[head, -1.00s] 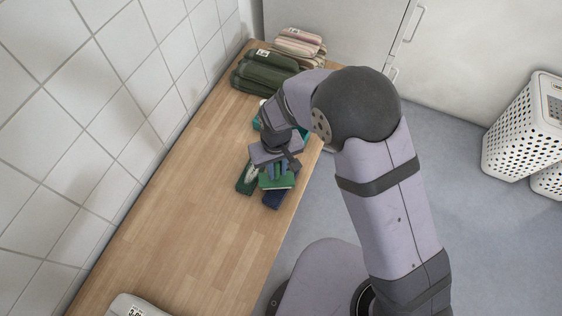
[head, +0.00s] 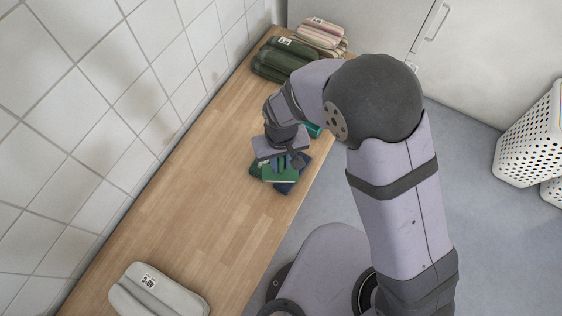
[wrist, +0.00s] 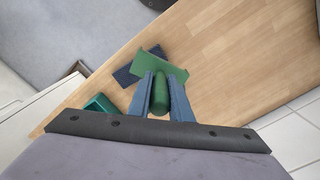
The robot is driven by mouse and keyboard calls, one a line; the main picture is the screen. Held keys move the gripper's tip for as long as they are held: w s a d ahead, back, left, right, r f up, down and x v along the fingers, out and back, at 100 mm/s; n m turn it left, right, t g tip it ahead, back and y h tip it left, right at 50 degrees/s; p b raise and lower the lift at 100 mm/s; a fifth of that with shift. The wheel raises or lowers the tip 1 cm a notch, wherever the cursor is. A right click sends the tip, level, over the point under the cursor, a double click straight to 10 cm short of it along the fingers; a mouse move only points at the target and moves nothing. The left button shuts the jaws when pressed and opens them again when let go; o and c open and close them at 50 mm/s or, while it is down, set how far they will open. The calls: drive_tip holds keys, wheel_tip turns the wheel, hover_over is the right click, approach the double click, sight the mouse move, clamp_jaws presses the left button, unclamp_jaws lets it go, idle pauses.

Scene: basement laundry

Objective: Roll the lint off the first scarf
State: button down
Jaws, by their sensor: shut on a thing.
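My gripper (wrist: 160,100) is shut on the round green handle (wrist: 161,92) of a tool, apparently the lint roller. Its wider green head (wrist: 158,66) reaches out past the blue fingers. In the head view my gripper (head: 282,164) is low over the bench's right edge. A navy folded cloth (head: 287,187), apparently a scarf, lies under the tool and also shows in the wrist view (wrist: 125,76). I cannot tell whether the tool touches either cloth, and no lint shows clearly.
A teal container (head: 313,130) stands just behind my gripper, partly hidden. Dark green folded textiles (head: 283,62) and pink striped ones (head: 320,34) lie at the bench's far end. A tagged grey folded textile (head: 160,292) lies near. The wooden bench (head: 200,210) between is clear.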

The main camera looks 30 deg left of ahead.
sight(281, 159)
drive_tip(key=shift+r+p, duration=1.05)
drive_tip(key=shift+r, duration=0.55)
drive_tip(key=w+d+r+m+b, duration=0.2)
drive_tip(key=w+d+m, duration=0.5)
drive_tip(key=w+d, duration=1)
drive_tip(key=w+d+r+m, duration=0.2)
drive_tip(key=w+d+m, duration=0.1)
drive_tip(key=d, duration=0.9)
drive_tip(key=s+d+n, duration=0.1)
drive_tip(key=s+d, duration=0.3)
drive_tip(key=shift+s+r+b, duration=0.3)
drive_tip(key=shift+s+r, duration=0.05)
